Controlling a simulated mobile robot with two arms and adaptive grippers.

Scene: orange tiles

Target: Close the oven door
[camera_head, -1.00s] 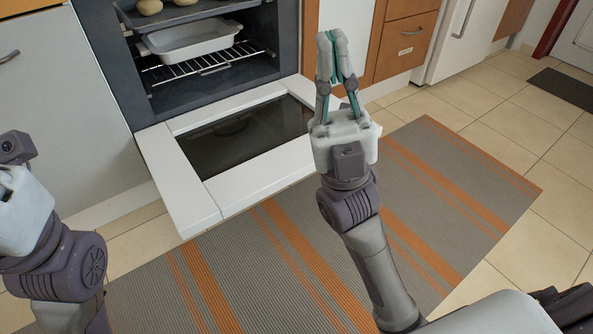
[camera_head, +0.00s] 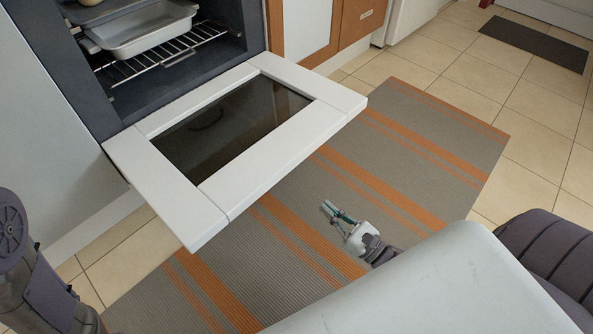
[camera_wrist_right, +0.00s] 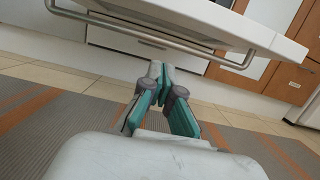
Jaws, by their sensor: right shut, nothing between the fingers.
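The oven door (camera_head: 281,154) is white with a dark glass pane and lies folded down, roughly level, in front of the open oven (camera_head: 98,92). My right gripper (camera_head: 330,209) is low over the rug, on the near right side of the door and lower than it, shut and empty. In the right wrist view the shut right gripper (camera_wrist_right: 161,70) points toward the underside of the door (camera_wrist_right: 225,22). The door's metal handle bar (camera_wrist_right: 150,40) shows above the fingertips, apart from them. My left arm shows at the left edge of the head view; its gripper is out of sight.
A metal baking tray (camera_head: 150,33) sits on a wire rack (camera_head: 168,56) inside the oven. A grey rug with orange stripes (camera_head: 420,130) covers the floor before the oven. Wooden drawers (camera_head: 362,20) stand right of it.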

